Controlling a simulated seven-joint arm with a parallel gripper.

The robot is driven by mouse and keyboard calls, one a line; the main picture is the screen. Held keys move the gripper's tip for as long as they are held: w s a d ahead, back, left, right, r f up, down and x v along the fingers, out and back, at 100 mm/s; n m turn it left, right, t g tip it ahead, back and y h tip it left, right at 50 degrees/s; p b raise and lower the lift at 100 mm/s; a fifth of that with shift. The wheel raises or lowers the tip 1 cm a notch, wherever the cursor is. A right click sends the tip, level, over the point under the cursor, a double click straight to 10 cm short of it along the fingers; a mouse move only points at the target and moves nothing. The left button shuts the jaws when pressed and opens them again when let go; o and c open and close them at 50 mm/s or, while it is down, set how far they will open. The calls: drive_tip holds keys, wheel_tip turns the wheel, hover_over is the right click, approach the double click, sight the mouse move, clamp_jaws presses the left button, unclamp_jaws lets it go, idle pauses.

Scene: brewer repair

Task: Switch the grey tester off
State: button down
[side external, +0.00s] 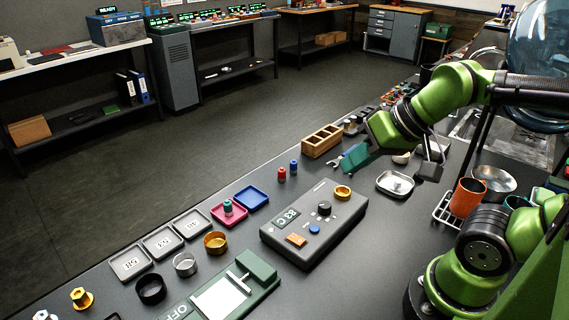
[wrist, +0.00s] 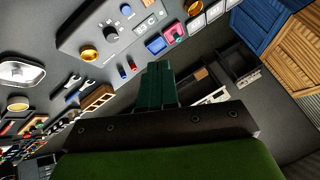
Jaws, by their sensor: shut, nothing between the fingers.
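The grey tester (side external: 272,236) is a flat box on the dark bench, in the middle of the side view. Its top carries a display (side external: 288,217) that seems to read 83 C, an orange switch (side external: 297,240), a blue button (side external: 314,229), a black knob (side external: 324,208) and a brass ring (side external: 342,192). The tester also shows at the top of the wrist view (wrist: 100,32). My gripper (side external: 346,168), with dark green fingers, is shut and empty. It hangs above the bench, behind and right of the tester, not touching it. The fingers also show in the wrist view (wrist: 158,66).
A wooden crate (side external: 321,141) and a metal dish (side external: 395,184) lie near my gripper. Red (side external: 282,174) and blue (side external: 294,166) small cylinders stand behind the tester. A green device (side external: 257,265) sits in front-left of it. The space above the tester is clear.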

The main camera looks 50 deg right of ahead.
drive_tip(key=shift+a, duration=0.1)
drive_tip(key=m+g+h, duration=0.2)
drive_tip(key=m+g, duration=0.6)
drive_tip(key=m, duration=0.2)
hover_over(301, 240)
drive_tip(key=w, duration=0.2)
wheel_tip(301, 240, down, 6)
drive_tip(key=f, duration=0.1)
drive_tip(key=m, duration=0.1)
drive_tip(key=r+m, duration=0.1)
drive_tip(key=m, duration=0.2)
drive_tip(key=shift+r+g, duration=0.25)
drive_tip(key=shift+g, duration=0.05)
drive_tip(key=f, duration=0.4)
drive_tip(key=s+f, duration=0.1)
drive_tip(key=f, duration=0.9)
drive_tip(key=shift+s, duration=0.3)
